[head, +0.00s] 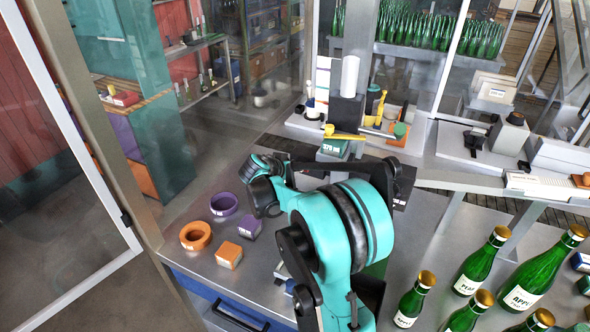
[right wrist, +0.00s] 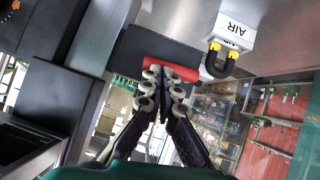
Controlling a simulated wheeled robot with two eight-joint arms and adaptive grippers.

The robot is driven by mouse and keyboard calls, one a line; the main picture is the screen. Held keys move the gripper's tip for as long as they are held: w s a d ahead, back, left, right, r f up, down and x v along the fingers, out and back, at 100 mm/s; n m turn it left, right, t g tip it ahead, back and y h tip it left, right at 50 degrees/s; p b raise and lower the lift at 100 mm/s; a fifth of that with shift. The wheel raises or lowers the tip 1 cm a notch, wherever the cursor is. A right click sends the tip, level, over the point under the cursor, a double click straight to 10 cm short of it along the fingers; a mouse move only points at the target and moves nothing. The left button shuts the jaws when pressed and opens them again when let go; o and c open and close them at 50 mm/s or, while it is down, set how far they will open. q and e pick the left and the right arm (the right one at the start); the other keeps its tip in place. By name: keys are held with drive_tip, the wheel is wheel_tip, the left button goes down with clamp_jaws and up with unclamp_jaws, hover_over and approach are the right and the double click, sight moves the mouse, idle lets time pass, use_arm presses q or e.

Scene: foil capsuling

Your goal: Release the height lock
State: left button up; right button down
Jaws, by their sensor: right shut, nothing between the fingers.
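In the right wrist view a short red bar (right wrist: 170,68), which looks like the lock handle, lies across the lower edge of a dark block (right wrist: 160,45). My right gripper (right wrist: 161,74) is shut and empty, with its fingertips right at the red bar. I cannot tell whether they touch it. In the head view my teal arm covers part of the station, and the fingertips and red bar cannot be made out there. My left gripper is not in view.
A white AIR box (right wrist: 232,32) with a yellow and black hose sits beside the block. Orange ring (head: 196,235), purple ring (head: 224,204), orange box (head: 229,254) and purple box (head: 250,226) lie on the bench. Green bottles (head: 481,262) stand at the right.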

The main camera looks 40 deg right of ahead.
drive_tip(key=shift+s+d+f+b, duration=0.15)
drive_tip(key=shift+d+f+b, duration=0.15)
drive_tip(key=shift+f+b, duration=0.2)
drive_tip(key=shift+d+r+p, duration=0.2)
drive_tip(key=shift+r+p, duration=0.45)
drive_tip(key=shift+r, duration=0.05)
